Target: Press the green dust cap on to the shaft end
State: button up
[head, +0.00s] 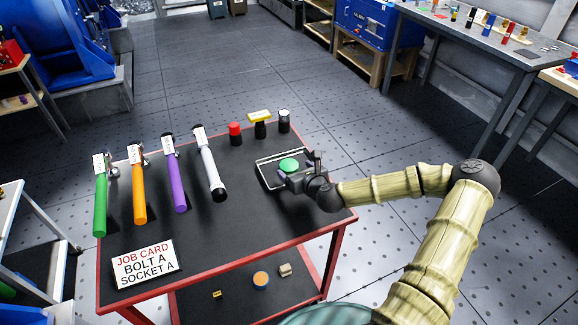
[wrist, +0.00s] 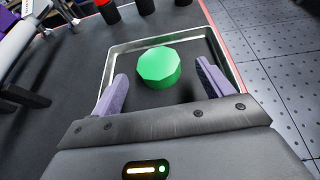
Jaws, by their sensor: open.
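The green dust cap (head: 289,165) lies in a shallow metal tray (head: 262,176) on the dark table top. In the wrist view the cap (wrist: 159,67) is a green faceted disc near the middle of the tray (wrist: 112,55). My gripper (head: 302,170) is over the near right part of the tray. In the wrist view its two purple-grey fingers (wrist: 164,82) are spread wide, one on each side of the cap and nearer to me, with nothing between them touching the cap. I cannot make out the shaft end in either view.
Green, orange, purple and white-handled tools (head: 139,196) stand in a row at the left. A job card (head: 146,264) lies in front of them. Red, yellow and silver-topped pieces (head: 235,133) stand behind the tray. A blue machine (head: 70,45) is at the far left. The near table centre is clear.

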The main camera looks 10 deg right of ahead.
aim_at(292, 168)
jog(key=x, duration=0.3)
jog(key=shift+w+a+f, duration=0.2)
jog(key=shift+w+a, duration=0.05)
jog(key=shift+w, duration=0.05)
jog(key=shift+c, duration=0.5)
jog(key=c, duration=0.9)
